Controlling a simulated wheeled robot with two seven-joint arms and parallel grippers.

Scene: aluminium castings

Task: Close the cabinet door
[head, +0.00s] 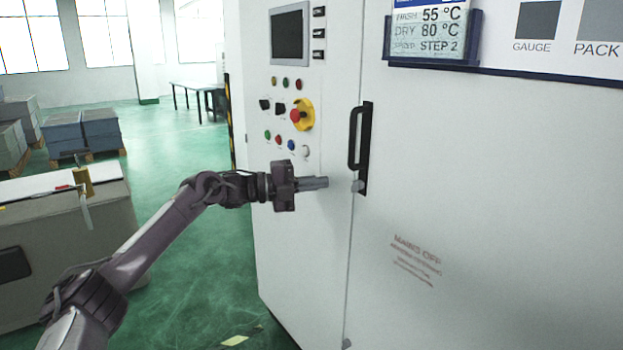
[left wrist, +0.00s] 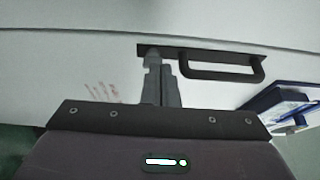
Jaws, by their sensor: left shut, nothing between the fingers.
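The white cabinet door (head: 480,200) fills the right of the head view, with red lettering on its lower part. Its black handle (head: 359,150) stands upright near the door's left edge. A thin dark seam runs between the door and the control panel (head: 275,225); I cannot tell whether the door is fully flush. My left gripper (head: 326,182) is shut and empty, pointing right, just left of the handle's lower end. In the left wrist view, its fingertips (left wrist: 155,62) overlap one end of the handle plate; the handle (left wrist: 215,72) is beside them. Contact is unclear. My right gripper is not in view.
The control panel carries buttons, a red-and-yellow stop knob (head: 297,115) and a screen (head: 290,35). A blue-framed sign (head: 433,35) is on the door. A grey bench (head: 65,240) stands at left. Green floor (head: 190,265) lies clear between bench and cabinet.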

